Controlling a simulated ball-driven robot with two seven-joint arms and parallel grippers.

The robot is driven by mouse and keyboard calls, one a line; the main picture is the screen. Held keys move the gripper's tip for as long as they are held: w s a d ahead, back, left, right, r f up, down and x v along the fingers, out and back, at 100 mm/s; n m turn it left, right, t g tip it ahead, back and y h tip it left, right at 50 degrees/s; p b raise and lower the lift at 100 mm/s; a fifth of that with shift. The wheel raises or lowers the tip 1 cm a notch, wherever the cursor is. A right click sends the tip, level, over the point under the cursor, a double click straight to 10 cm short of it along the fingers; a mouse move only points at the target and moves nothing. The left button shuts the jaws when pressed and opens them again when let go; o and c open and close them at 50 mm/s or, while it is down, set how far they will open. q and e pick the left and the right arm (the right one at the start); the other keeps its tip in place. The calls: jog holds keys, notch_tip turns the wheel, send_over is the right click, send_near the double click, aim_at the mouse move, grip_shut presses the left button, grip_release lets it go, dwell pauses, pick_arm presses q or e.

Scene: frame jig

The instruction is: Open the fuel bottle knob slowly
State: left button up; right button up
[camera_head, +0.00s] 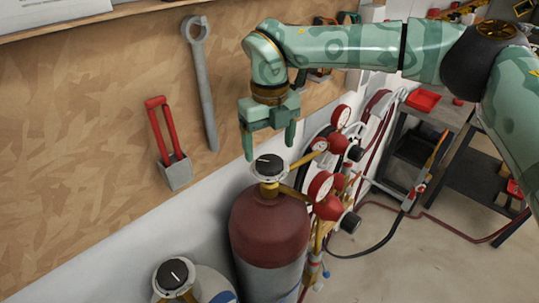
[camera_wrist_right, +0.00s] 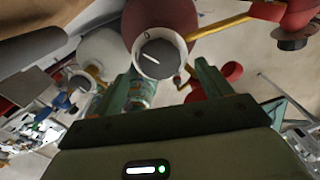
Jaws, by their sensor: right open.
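The fuel bottle (camera_head: 268,230) is a dark red cylinder with a grey lower part, standing against the wall. Its knob (camera_head: 268,166) is black with a pale rim and a white line on top. My right gripper (camera_head: 269,150) is above the knob, pointing down, with its fingers apart and nothing between them. In the right wrist view the knob (camera_wrist_right: 158,55) shows beyond the fingertips, roughly between them. It appears apart from the fingers. My left gripper is not in view.
A second, pale bottle with a similar knob (camera_head: 175,274) stands at the lower left. Red gauges (camera_head: 320,186) and hoses crowd the fuel bottle's right side. A wrench (camera_head: 204,85) and a red-handled tool (camera_head: 168,145) hang on the wooden board. Open floor lies at right.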

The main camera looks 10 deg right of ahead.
aim_at(270, 162)
notch_tip(270, 162, up, 13)
jog(key=shift+f, duration=0.2)
jog(key=shift+s+f, duration=0.1)
